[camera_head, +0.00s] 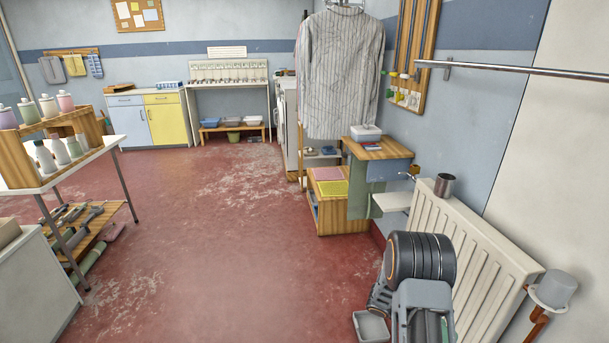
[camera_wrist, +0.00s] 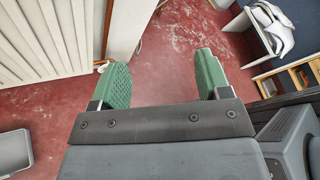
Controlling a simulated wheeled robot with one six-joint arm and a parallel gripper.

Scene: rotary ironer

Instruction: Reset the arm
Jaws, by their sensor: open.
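My gripper (camera_wrist: 161,74) shows in the wrist view with its two green ridged fingers spread wide apart. Nothing is between them; only the red floor (camera_wrist: 165,50) shows beyond. In the head view, grey and black links that look like my arm stand folded at the lower right, close to the white radiator (camera_head: 465,245). The gripper's fingers are not clearly seen there.
A metal cup (camera_head: 444,185) stands on the radiator, and a striped shirt (camera_head: 342,70) hangs behind. A wooden-topped stand (camera_head: 378,149) is nearby. A bottle rack (camera_head: 50,150) stands at left. The middle floor is clear.

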